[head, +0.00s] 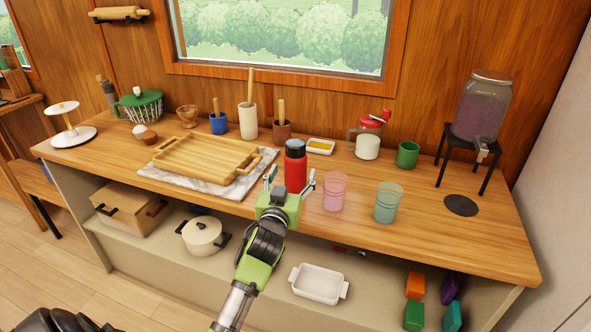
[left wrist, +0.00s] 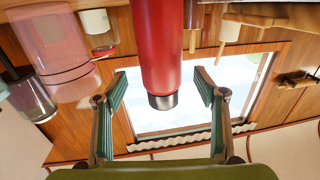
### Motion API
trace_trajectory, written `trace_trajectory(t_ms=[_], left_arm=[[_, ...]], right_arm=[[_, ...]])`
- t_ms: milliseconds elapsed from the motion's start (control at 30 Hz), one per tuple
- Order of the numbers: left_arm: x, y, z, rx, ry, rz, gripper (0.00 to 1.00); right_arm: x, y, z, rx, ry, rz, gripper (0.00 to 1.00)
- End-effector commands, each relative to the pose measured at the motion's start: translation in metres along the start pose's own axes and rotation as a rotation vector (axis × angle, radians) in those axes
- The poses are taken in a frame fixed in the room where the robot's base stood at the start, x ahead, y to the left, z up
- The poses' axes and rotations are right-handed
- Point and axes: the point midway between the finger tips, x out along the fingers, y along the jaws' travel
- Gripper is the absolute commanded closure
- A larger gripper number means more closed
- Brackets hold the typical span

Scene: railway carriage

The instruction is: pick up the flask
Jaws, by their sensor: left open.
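The flask (head: 296,174) is red with a black cap and stands upright near the front edge of the wooden counter (head: 420,222). My left gripper (head: 291,175) is open at the flask, with one finger to each side of it in the picture. In the left wrist view, which is upside down, the red flask (left wrist: 158,45) shows between the two spread fingers of my left gripper (left wrist: 160,88), with visible gaps on both sides. Its dark cap points down in that view. My right gripper is not in view.
A pink cup (head: 334,191) stands close to the right of the flask, with a teal cup (head: 387,202) further right. A wooden tray (head: 207,158) on a marble board lies to the left. A drink dispenser (head: 483,108) stands at the right end.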

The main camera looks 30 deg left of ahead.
Motion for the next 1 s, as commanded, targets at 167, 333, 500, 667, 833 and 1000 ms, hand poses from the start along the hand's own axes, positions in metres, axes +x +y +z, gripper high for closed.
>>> trace_trajectory(t_ms=[167, 333, 500, 667, 833, 1000], left_arm=[[0.011, 0.0, -0.001, 0.001, 0.0, 0.0, 0.35], [0.034, -0.002, 0.0, 0.001, -0.001, 0.0, 0.35], [0.051, -0.002, 0.001, 0.001, -0.001, 0.001, 0.35], [0.055, -0.002, 0.002, 0.0, 0.0, 0.001, 0.35], [0.055, -0.002, 0.002, 0.0, -0.001, 0.001, 0.41], [0.055, -0.002, 0.002, 0.0, -0.001, 0.001, 0.85]], right_arm=[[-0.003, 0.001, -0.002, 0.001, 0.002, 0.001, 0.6], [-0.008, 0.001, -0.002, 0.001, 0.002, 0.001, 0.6], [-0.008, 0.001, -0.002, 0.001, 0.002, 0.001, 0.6], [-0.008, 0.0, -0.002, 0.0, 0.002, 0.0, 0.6], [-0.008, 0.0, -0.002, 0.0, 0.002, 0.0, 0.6], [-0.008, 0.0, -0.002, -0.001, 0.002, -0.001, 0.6]])
